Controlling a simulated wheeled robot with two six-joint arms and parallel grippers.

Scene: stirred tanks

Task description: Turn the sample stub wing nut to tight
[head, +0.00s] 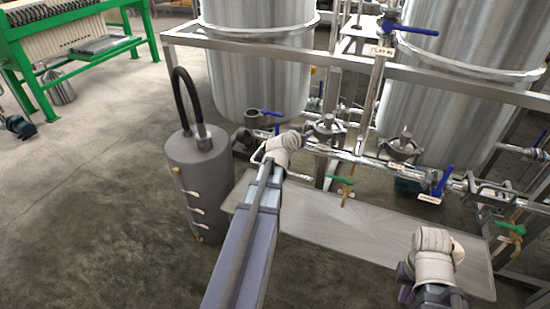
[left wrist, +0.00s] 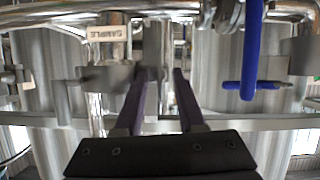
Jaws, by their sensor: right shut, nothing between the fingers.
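The "SAMPLE" tag (left wrist: 106,33) hangs near the top of the left wrist view, under a pipe. Below it is grey clamp-like hardware (left wrist: 98,79), reaching toward my left fingers. I cannot clearly pick out the wing nut's wings. My left gripper (left wrist: 160,76) has its two purple fingers apart, their tips either side of a grey upright part; contact cannot be told. My right gripper (head: 404,294) is low at the bottom right, shut and away from the pipes.
Steel tanks (head: 258,65) stand behind a frame rail (head: 350,64). A blue valve handle (left wrist: 253,45) is right of my left fingers. A grey cylinder (head: 201,185) with a black hose stands left of my left arm. A metal plate (head: 340,235) lies below the pipes.

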